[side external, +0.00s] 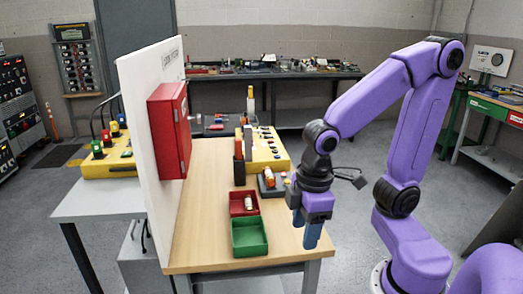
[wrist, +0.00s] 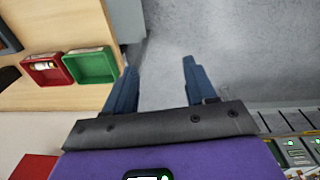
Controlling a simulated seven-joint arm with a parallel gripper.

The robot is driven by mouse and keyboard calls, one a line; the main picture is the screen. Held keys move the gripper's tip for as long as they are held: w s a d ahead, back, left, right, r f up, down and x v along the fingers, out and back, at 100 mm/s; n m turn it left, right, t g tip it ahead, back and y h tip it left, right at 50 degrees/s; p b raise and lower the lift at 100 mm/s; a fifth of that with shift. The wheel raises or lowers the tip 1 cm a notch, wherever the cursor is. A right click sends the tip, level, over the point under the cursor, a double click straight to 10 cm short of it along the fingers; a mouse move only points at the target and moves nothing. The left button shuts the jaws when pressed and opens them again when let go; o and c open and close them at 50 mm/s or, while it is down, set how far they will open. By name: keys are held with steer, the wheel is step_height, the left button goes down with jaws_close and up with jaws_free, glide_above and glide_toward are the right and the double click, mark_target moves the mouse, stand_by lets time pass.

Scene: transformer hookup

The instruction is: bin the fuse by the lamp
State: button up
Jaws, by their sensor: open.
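My gripper (side external: 305,228) is open and empty, its blue fingers pointing down near the table's right edge, right of the bins. In the wrist view its fingertips (wrist: 159,68) are well apart with grey floor between them. A white-and-orange fuse-like piece (side external: 248,203) lies in the red bin (side external: 236,211); it also shows in the wrist view (wrist: 44,66). The green bin (side external: 250,252) in front of it looks empty. A similar orange-and-pale piece (side external: 269,178) sits at a dark grey block behind the bins. I cannot tell which small part is the lamp.
A yellow panel (side external: 266,150) with dark upright blocks stands at the table's back. A white board (side external: 150,130) with a red box (side external: 170,130) rises along the left. Bare wooden tabletop (side external: 285,243) lies right of the green bin.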

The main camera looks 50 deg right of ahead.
steer(key=w+d+r+m+h, duration=0.15)
steer(key=w+m, duration=0.45)
steer(key=w, duration=0.8)
steer(key=w+d+m+t, duration=0.1)
steer(key=w+d+m, duration=0.3)
steer(key=w+d, duration=0.3)
steer(key=m+h, duration=0.4)
steer(key=m, duration=0.4)
glide_above(268, 172)
steer(key=s+a, duration=0.2)
steer(key=a, duration=0.6)
steer(key=f, duration=0.2)
steer(key=shift+g, duration=0.3)
steer(key=x, duration=1.6)
steer(key=shift+w+d+f, duration=0.15)
steer(key=shift+w+f, duration=0.1)
jaws_close()
